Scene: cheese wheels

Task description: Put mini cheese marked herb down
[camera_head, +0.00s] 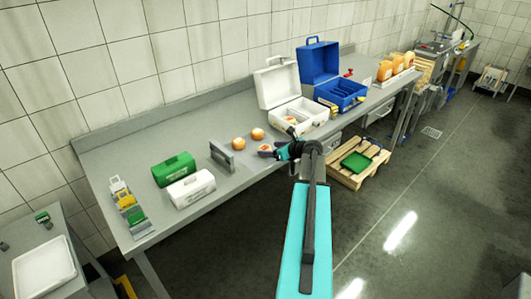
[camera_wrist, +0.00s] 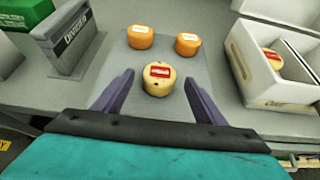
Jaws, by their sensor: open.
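A small pale yellow mini cheese (camera_wrist: 158,78) with a red label sits upright on the grey bench, on a lighter grey mat. The label is too small to read. My gripper (camera_wrist: 158,90) is open, with one purple finger on each side of this cheese and visible gaps between.
A grey divider (camera_wrist: 68,42) stands to the left. A white open case (camera_wrist: 291,91) stands to the right with a red-labelled cheese (camera_wrist: 272,58) inside. Green (camera_head: 174,169) and white (camera_head: 191,189) boxes lie further left. A blue open case (camera_head: 319,62) is beyond the white one.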

